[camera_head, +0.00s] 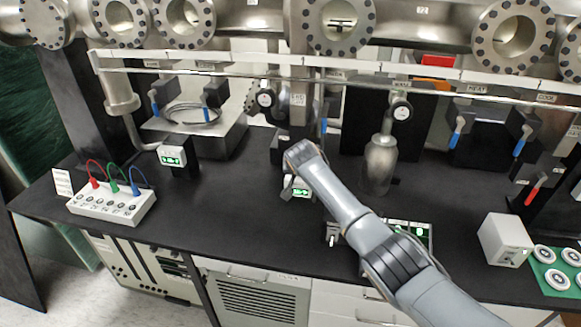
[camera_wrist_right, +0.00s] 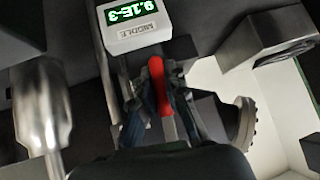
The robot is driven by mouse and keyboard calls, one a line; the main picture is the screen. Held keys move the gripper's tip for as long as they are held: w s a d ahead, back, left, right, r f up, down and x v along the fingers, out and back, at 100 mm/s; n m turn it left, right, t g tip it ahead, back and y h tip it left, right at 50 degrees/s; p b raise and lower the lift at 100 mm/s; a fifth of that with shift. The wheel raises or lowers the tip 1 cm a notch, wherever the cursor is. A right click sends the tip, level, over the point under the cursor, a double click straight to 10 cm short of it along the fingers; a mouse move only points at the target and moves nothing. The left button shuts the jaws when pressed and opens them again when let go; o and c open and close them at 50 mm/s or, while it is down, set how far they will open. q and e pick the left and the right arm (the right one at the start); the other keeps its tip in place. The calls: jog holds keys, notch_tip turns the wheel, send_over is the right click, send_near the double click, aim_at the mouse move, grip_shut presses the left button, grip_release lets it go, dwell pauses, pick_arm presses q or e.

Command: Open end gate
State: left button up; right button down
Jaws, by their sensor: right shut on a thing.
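My right gripper (camera_wrist_right: 162,102) is shut on a red lever handle (camera_wrist_right: 157,75), which stands between its two dark fingers in the right wrist view. In the head view my right arm reaches from the lower right to the middle of the bench, and its wrist hides the fingers and the held lever. A grey gate body with a label (camera_head: 298,98) stands just behind the wrist. The label is too small to read surely. My left gripper is not in view.
A gauge marked MIDDLE (camera_wrist_right: 132,25) sits close to the fingers. A metal cylinder (camera_head: 381,163) stands right of the wrist. A box with coloured cables (camera_head: 112,203) is at the left, a white box (camera_head: 505,240) at the right. Steel pipes cross above.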

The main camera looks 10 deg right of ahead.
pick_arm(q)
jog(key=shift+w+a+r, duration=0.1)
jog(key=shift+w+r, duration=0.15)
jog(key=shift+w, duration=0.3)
pick_arm(e)
jog(key=shift+s+d+n+g+h, duration=0.1)
jog(key=shift+d+n+g+h, duration=0.3)
jog(key=shift+h, duration=0.3)
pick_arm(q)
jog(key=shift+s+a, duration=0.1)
pick_arm(e)
jog(key=shift+d+f, duration=0.1)
jog(key=shift+d, duration=0.25)
jog(key=c, duration=1.6)
grip_release()
jog(key=shift+o, duration=1.3)
jog(key=shift+s+d, duration=0.15)
jog(key=shift+d, duration=0.05)
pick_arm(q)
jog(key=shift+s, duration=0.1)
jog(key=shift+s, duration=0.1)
pick_arm(e)
jog(key=shift+a, duration=0.2)
